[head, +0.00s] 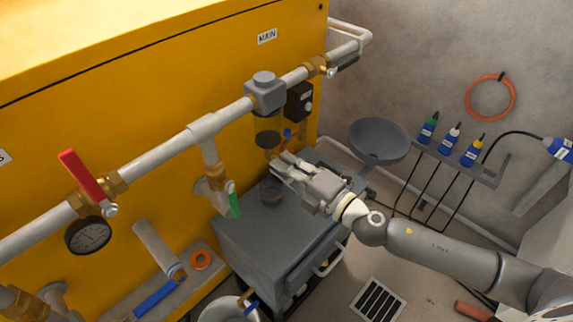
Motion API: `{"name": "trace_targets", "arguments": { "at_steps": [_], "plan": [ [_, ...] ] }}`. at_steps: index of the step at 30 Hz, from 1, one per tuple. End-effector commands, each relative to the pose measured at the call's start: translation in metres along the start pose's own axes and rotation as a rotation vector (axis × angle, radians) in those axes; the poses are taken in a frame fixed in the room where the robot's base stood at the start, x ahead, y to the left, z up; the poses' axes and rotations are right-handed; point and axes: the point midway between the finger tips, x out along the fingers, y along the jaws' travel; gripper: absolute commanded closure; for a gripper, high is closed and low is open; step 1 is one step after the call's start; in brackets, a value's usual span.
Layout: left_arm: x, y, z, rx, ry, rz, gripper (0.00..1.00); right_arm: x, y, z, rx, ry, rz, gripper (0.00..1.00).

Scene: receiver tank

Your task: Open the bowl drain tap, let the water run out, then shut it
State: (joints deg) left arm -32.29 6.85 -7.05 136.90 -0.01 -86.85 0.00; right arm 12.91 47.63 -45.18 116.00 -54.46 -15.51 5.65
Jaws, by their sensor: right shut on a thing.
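The filter bowl (267,124) hangs under a grey filter head (265,92) on the main pipe. It looks amber, with a dark lower part. My right gripper (279,162) is just below the bowl, its fingers shut on the bowl drain tap, which the fingers mostly hide. I cannot tell how the tap is turned. A small dark cup (271,191) stands on the grey cabinet (265,235), below the gripper. No running water can be made out. My left gripper is not in view.
A red lever (82,176), a gauge (88,235) and a green-handled valve (234,204) are on the pipework left of the bowl. A small blue handle (288,133) is close behind the gripper. A grey basin (379,139) and a bottle shelf (458,161) are at right.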

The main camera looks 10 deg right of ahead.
Motion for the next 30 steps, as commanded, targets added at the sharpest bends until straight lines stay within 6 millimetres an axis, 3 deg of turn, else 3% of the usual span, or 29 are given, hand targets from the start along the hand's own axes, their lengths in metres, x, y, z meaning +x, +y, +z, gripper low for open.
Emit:
{"name": "trace_targets", "arguments": {
  "at_steps": [5, 6, 11, 23, 30],
  "plan": [
    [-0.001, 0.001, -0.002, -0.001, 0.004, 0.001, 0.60, 0.000, 0.000, -0.001, -0.003, 0.002, 0.000, 1.00],
    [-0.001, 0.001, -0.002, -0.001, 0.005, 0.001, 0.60, 0.000, 0.000, -0.001, -0.003, 0.002, 0.000, 0.90],
    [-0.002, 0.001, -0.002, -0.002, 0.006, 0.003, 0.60, 0.000, 0.000, -0.001, -0.002, 0.002, 0.000, 0.70],
    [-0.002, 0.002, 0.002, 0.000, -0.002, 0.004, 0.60, -0.003, -0.001, 0.000, 0.001, 0.001, -0.001, 0.70],
    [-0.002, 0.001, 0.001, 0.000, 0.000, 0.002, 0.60, -0.025, -0.002, -0.001, 0.002, 0.000, -0.004, 0.70]
  ]
}}
